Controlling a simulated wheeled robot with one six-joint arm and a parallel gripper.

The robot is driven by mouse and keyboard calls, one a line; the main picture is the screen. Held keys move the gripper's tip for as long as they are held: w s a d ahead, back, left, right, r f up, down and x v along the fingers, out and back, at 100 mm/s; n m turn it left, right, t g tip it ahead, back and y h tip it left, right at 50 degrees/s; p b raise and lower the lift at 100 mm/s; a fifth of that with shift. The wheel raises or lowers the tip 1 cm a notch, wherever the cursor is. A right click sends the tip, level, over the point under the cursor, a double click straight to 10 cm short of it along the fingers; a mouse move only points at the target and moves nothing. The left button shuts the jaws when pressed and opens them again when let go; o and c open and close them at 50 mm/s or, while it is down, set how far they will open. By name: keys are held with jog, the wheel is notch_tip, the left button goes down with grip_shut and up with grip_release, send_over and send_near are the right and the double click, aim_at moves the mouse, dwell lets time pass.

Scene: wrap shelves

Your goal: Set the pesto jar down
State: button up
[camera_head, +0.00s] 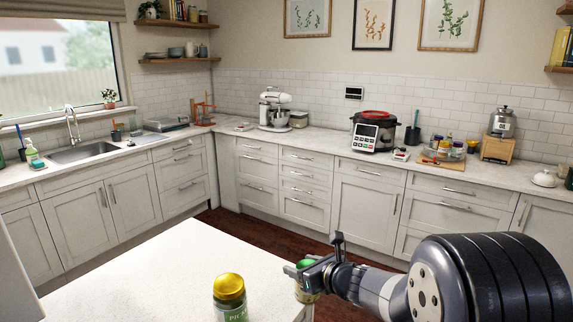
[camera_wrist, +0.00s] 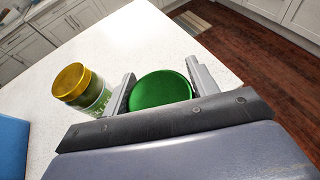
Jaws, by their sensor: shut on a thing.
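My gripper (camera_head: 312,268) is shut on a jar with a green lid, the pesto jar (camera_head: 305,294). In the wrist view the round green lid (camera_wrist: 161,90) sits between the two fingers of my gripper (camera_wrist: 162,76), one on each side. The jar looks upright, near the right edge of the white island top (camera_head: 150,275). Its lower part is hidden, and I cannot tell whether its base touches the top. A jar with a yellow lid (camera_head: 229,292) stands on the island to the left, apart from the held jar; it also shows in the wrist view (camera_wrist: 80,88).
The island top around the yellow-lidded jar is mostly clear. A blue object (camera_wrist: 12,147) shows at the left of the wrist view. Wooden floor (camera_head: 245,228) lies beyond the island's edge.

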jog(key=s+d+f+m+t+h, duration=0.2)
jog(key=d+f, duration=0.5)
jog(key=d, duration=0.4)
jog(key=s+m+h, duration=0.1)
jog(key=s+h, duration=0.1)
jog(key=shift+s+d+f+m, duration=0.2)
jog(key=shift+s+f+m, duration=0.15)
jog(key=shift+s+m, duration=0.05)
jog(key=shift+s, duration=0.1)
